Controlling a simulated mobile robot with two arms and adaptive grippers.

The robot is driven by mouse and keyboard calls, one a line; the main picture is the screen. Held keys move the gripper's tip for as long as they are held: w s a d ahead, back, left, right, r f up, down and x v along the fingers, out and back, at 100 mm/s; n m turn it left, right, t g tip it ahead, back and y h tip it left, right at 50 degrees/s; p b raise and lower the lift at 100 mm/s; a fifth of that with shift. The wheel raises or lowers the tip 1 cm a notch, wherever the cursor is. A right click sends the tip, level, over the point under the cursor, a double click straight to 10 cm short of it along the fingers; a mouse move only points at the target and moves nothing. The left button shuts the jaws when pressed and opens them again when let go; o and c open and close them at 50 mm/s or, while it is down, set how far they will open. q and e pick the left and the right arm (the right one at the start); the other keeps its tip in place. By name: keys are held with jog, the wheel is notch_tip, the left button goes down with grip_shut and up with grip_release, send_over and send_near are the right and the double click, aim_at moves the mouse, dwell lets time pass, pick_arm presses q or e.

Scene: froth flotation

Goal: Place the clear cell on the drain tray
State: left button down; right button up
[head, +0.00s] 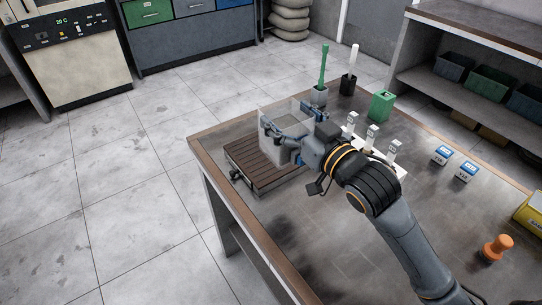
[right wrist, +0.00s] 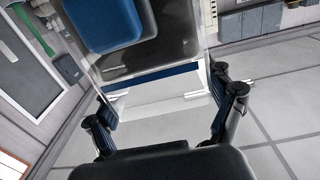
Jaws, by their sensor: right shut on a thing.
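The clear cell (head: 278,148) is a see-through, box-shaped vessel near the far left corner of the table. My right gripper (head: 293,128) is shut on it, with fingers on two opposite sides, and holds it upright. The cell also shows between the fingers in the right wrist view (right wrist: 160,98). The drain tray (head: 240,157) is a brown slatted tray at the table's left edge. The cell is over the tray's far right part in the head view; I cannot tell whether its base touches the slats. My left gripper is not in view.
A green brush (head: 323,68) and a white-handled one (head: 353,62) stand in holders behind the cell. A green block (head: 381,105), several white labelled items (head: 372,136), blue-topped containers (head: 442,154) and an orange knobbed piece (head: 496,247) lie rightward. The table's near left is clear.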

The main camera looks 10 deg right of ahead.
jog(key=shift+w+d+r, duration=0.1)
jog(key=shift+w+r, duration=0.25)
jog(key=shift+w, duration=0.05)
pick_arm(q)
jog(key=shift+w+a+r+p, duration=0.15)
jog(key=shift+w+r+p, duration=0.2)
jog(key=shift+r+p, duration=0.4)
pick_arm(e)
jog(key=w+f, duration=1.2)
jog(key=w, duration=0.2)
jog(key=shift+f, duration=0.35)
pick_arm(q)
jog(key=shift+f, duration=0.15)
pick_arm(e)
jog(key=shift+f, duration=0.2)
jog(key=o, duration=1.7)
jog(key=shift+s+f, duration=0.1)
jog(key=shift+f, duration=0.1)
